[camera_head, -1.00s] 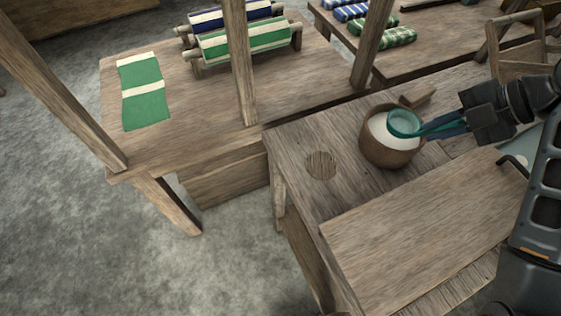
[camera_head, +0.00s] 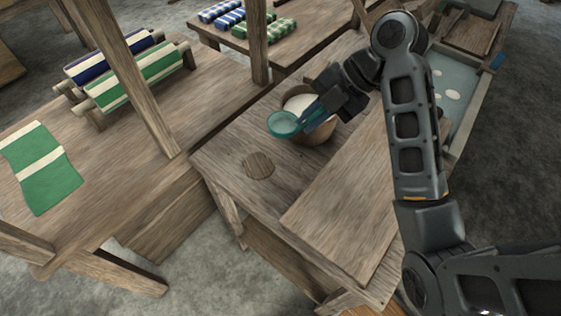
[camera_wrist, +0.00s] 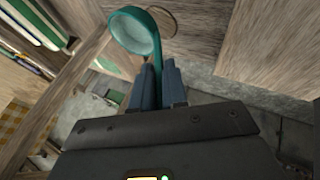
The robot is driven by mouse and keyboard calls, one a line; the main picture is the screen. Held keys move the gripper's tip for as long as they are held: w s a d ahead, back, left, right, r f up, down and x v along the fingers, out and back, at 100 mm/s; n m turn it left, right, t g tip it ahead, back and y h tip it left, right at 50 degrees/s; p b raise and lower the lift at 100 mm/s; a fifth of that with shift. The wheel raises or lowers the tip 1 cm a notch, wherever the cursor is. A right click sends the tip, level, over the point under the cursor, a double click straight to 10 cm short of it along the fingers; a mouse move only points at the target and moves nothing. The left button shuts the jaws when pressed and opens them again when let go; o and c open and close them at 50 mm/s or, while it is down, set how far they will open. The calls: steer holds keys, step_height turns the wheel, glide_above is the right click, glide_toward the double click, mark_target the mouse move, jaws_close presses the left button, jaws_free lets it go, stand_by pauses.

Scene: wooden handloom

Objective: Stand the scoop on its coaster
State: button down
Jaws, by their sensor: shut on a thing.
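The teal scoop (camera_head: 285,123) is held by its handle in my gripper (camera_head: 318,112), which is shut on it. In the head view its bowl hangs at the left front rim of the round wooden tub (camera_head: 318,133), which holds something white. In the wrist view the scoop (camera_wrist: 136,35) reaches out beyond my gripper (camera_wrist: 157,75), its bowl facing the camera. The round wooden coaster (camera_head: 258,165) lies flat and bare on the small table, below and left of the scoop. In the wrist view part of a round edge, likely the coaster (camera_wrist: 163,22), shows behind the bowl.
A raised wooden board (camera_head: 345,200) lies right of the coaster. Left of the small table stands a bench with a green striped cloth (camera_head: 42,167) and cloth rollers (camera_head: 130,78). Upright posts (camera_head: 122,75) rise there. The tabletop around the coaster is clear.

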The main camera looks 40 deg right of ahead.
steer(key=shift+w+a+f+b, duration=0.15)
steer(key=shift+a+f+b, duration=0.15)
steer(key=shift+a+f, duration=1)
steer(key=shift+w+a+f+b, duration=0.1)
steer(key=shift+a+f+b, duration=0.25)
steer(key=shift+a+f, duration=0.95)
steer(key=shift+w+a+f+b, duration=0.15)
steer(key=shift+a+f+b, duration=0.15)
steer(key=shift+a+f, duration=0.95)
steer(key=shift+d+f, duration=0.35)
steer(key=shift+f, duration=0.15)
steer(key=c, duration=1.1)
jaws_free()
steer(key=shift+c, duration=0.2)
